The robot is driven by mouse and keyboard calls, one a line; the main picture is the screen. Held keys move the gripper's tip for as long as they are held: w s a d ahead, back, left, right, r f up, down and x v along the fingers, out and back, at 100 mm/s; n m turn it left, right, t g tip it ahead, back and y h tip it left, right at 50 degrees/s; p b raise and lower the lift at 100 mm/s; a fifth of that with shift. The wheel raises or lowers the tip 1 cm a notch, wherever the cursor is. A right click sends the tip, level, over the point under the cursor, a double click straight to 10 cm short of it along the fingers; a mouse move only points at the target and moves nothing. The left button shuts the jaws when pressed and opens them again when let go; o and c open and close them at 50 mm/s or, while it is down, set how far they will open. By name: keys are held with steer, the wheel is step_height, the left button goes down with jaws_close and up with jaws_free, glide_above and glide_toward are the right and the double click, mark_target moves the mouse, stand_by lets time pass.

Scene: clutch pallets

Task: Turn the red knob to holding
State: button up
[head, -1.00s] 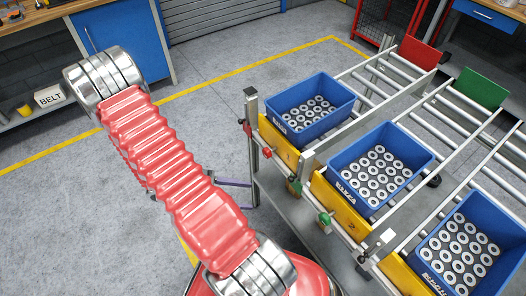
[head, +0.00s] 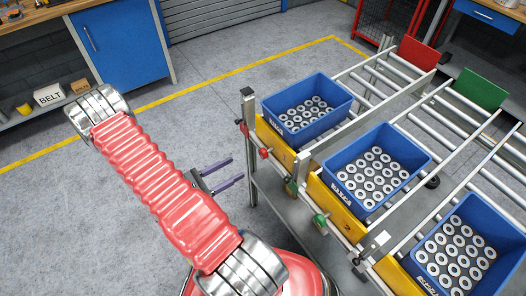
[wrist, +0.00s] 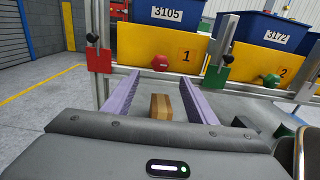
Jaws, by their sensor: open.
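The red knob (wrist: 160,62) sits on the yellow plate numbered 1 (wrist: 190,50) in the wrist view, just beyond my fingertips. It also shows on the rack's front in the head view (head: 265,153). My gripper (wrist: 160,76) is open and empty, its two purple fingers pointing at the rack with the knob above and between their tips. In the head view my gripper (head: 237,169) is a short way left of the rack, apart from the knob. A red tag (wrist: 99,58) hangs left of the knob, a green tag (wrist: 217,77) to its right.
A green knob (wrist: 271,80) sits on plate 2. Metal posts flank plate 1. Blue crates of metal rings, such as the left one (head: 302,130), stand on the rollers above. A brown block (wrist: 161,107) shows lower between my fingers. The floor left of the rack is clear.

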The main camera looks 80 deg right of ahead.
mark_target(260, 154)
steer(key=shift+s, duration=0.1)
steer(key=shift+x, duration=6.9)
steer(key=shift+c, duration=0.6)
jaws_close()
steer(key=shift+d, duration=0.35)
steer(key=shift+a, duration=0.3)
